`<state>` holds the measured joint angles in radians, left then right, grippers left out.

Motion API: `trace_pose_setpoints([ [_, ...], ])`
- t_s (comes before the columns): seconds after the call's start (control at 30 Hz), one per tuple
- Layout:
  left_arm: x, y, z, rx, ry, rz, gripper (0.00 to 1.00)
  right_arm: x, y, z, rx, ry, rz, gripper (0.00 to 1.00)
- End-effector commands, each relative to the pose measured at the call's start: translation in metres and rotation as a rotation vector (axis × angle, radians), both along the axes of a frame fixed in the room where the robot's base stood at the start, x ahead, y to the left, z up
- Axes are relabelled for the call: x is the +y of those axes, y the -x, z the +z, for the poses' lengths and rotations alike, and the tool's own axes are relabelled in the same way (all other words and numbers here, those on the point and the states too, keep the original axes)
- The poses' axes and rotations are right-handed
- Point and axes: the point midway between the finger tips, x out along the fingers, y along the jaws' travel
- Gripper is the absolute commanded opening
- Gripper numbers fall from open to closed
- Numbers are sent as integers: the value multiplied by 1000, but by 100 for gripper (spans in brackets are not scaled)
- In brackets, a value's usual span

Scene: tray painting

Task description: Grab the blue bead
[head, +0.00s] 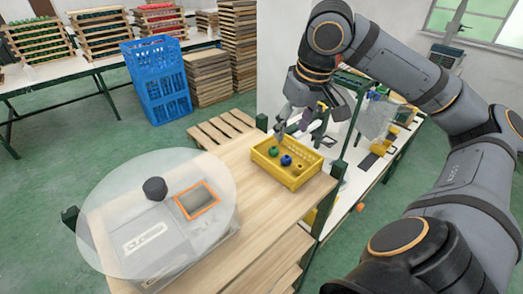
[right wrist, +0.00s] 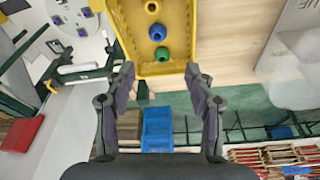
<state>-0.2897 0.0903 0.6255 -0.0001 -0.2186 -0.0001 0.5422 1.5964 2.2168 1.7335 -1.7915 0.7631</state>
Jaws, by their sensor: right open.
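The blue bead (head: 286,160) lies in a yellow tray (head: 292,182) on the wooden table. A green bead (head: 274,151) lies beside it toward the back left. My right gripper (head: 291,130) is over the back edge of the tray. My left gripper is not seen.
A round clear plate (head: 110,235) with a dark knob (head: 155,189) covers the table's left side. An orange-framed square (head: 197,200) lies there. A blue crate (head: 156,80) stands on the floor behind. A cluttered white bench (head: 375,165) is at the right. Bare wood surrounds the tray's left.

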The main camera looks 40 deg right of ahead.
Motion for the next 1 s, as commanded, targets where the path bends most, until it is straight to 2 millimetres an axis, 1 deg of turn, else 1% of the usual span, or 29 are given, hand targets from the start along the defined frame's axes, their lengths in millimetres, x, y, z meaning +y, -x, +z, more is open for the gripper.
trace_pose_setpoints([
  [0.07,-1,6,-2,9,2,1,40,0,0,-3,0,0,0,55],
  [0.13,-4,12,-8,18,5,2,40,0,-2,-10,1,-1,0,55],
  [0.3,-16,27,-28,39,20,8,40,-1,-9,-41,3,-2,0,55],
  [0.37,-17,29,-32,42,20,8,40,-1,-11,-49,3,-1,0,55],
  [0.47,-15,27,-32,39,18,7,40,-1,-14,-53,0,-1,0,55],
  [0.57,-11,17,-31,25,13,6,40,-1,-14,-54,0,-1,0,55],
  [0.67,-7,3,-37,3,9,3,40,0,-15,-66,2,-2,1,55],
  [0.73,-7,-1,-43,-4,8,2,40,1,-16,-78,2,-1,1,55],
  [0.8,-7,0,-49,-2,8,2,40,2,-18,-91,3,-1,0,55],
  [0.9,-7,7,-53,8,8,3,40,2,-22,-103,2,-1,0,55],
  [1.0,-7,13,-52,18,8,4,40,1,-24,-103,0,-1,0,55],
])
